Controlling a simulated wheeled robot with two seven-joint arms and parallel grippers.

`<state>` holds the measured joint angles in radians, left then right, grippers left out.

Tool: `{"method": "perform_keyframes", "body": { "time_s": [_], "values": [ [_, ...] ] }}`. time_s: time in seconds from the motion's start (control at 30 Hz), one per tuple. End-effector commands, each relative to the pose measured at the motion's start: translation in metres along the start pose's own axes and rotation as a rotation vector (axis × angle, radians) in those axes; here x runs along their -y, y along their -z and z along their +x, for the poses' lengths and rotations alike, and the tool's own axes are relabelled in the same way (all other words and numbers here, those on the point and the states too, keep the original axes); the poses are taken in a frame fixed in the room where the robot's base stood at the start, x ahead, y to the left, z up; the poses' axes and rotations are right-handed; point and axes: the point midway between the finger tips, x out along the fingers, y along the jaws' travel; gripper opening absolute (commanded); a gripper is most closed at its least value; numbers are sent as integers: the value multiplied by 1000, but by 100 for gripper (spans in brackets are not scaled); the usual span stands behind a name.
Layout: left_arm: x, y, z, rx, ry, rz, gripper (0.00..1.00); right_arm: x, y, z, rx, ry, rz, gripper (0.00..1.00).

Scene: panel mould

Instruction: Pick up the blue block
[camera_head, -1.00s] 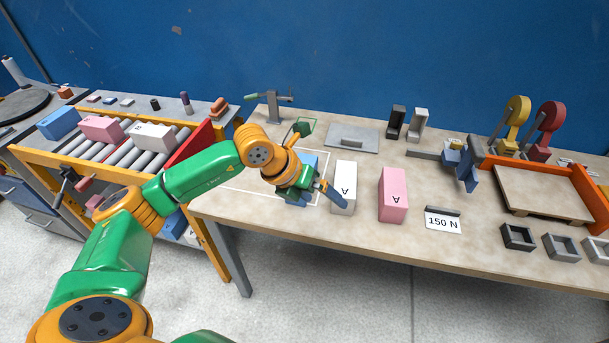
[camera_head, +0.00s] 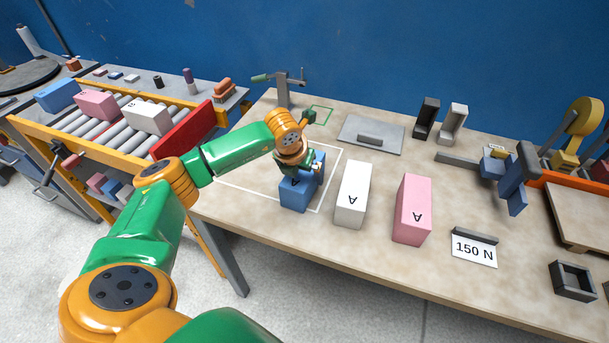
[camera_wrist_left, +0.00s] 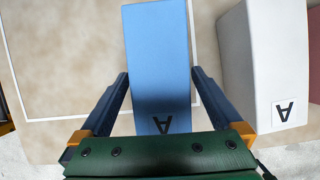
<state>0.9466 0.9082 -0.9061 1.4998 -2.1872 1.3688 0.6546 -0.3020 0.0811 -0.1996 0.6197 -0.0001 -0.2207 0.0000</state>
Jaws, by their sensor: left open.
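The blue block (camera_head: 297,194) stands on the table inside the white outlined area, marked with a letter A. My left gripper (camera_head: 302,165) is over it, hiding part of its top. In the left wrist view the blue block (camera_wrist_left: 158,65) lies between the two open fingers of my left gripper (camera_wrist_left: 160,85), with a finger on each side. A narrow gap shows at each finger. My right gripper is not in view.
A white block (camera_head: 351,195) stands just right of the blue block, and a pink block (camera_head: 411,210) further right. A sign reading 150 N (camera_head: 474,248) stands near the front edge. A grey plate (camera_head: 371,133) lies behind. A roller conveyor (camera_head: 115,122) is at the left.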

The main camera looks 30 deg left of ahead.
Motion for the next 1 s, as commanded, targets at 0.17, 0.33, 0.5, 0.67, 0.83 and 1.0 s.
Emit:
{"method": "perform_keyframes", "body": {
  "time_s": [0.17, 0.33, 0.5, 0.67, 0.83, 1.0],
  "values": [
    [0, 0, 23, -1, 0, 0, 100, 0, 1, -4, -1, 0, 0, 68],
    [0, 0, 24, 0, 0, 1, 100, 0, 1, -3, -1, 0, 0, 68],
    [0, 0, 24, 0, 0, 1, 60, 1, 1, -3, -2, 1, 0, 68],
    [0, 0, 24, 0, 0, 1, 16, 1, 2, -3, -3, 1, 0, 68],
    [0, -1, 23, 3, 1, 0, 0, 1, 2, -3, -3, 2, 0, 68],
    [0, -1, 23, 3, 1, 0, 0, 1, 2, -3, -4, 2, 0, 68]
  ]
}}
